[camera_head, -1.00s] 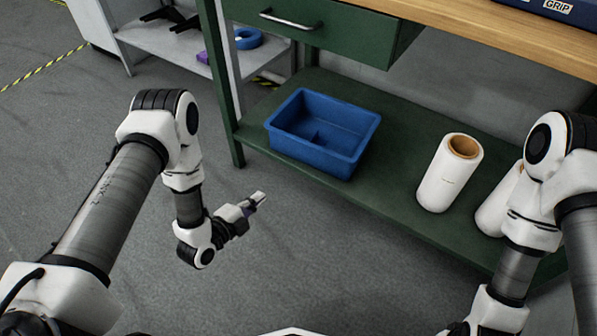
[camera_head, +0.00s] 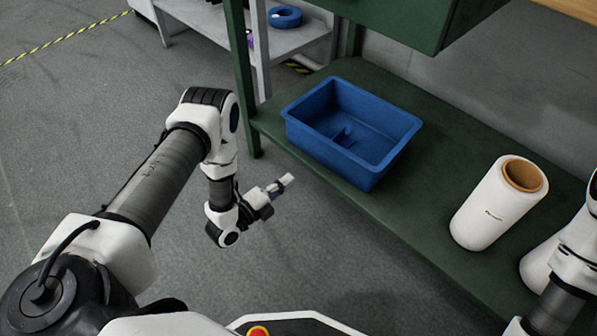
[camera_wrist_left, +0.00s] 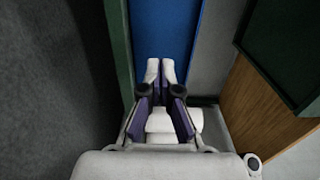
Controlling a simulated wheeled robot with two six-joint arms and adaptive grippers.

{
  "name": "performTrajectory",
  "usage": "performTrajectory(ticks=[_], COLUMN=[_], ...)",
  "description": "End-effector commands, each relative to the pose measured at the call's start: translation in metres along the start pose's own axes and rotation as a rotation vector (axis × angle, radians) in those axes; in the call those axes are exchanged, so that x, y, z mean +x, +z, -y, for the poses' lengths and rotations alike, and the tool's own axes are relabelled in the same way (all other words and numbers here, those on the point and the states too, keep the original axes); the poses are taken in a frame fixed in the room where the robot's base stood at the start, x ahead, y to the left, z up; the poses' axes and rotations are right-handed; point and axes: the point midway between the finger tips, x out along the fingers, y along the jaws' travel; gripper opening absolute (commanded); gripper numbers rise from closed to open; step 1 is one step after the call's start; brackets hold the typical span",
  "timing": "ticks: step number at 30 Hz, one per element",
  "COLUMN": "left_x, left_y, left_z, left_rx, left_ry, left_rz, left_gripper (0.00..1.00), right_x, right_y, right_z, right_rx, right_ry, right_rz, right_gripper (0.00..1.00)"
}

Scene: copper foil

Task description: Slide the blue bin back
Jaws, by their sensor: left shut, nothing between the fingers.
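The blue bin (camera_head: 374,172) is an open rectangular tub on the green lower shelf (camera_head: 440,225) of the workbench. It sits near the shelf's front edge, close to the left leg, and appears empty. My left gripper (camera_head: 287,180) is shut and empty, in front of the bin and apart from it in the head view. In the left wrist view the closed fingers (camera_wrist_left: 160,68) point toward the blue wall of the bin (camera_wrist_left: 165,28). My right gripper is out of view; only part of my right arm shows at the right edge.
A green leg (camera_head: 243,85) and drawer (camera_head: 400,15) bound the shelf. The shelf behind the bin is clear.

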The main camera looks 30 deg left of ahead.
Motion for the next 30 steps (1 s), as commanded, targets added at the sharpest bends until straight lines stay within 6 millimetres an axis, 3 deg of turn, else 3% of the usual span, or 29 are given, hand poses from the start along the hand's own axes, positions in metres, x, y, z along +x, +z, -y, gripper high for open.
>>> performTrajectory(ticks=[1, 15, 21, 30], left_x=[0.01, 0.107, 0.121, 0.122], left_y=[0.0, 0.0, 0.0, 0.0], left_z=[-0.004, -0.005, -0.001, 0.0], left_rx=[0.002, 0.001, 0.0, -0.001], left_ry=[-0.005, -0.004, -0.001, 0.0], left_rz=[-0.001, -0.002, 0.001, 0.001], left_gripper=[0.0, 0.0, 0.0, 0.0], right_x=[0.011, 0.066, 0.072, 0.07], right_y=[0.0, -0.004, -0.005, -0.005], right_z=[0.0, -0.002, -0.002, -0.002], right_rx=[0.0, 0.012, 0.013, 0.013], right_ry=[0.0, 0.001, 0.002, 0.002], right_rz=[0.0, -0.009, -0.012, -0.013], right_gripper=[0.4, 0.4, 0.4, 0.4])
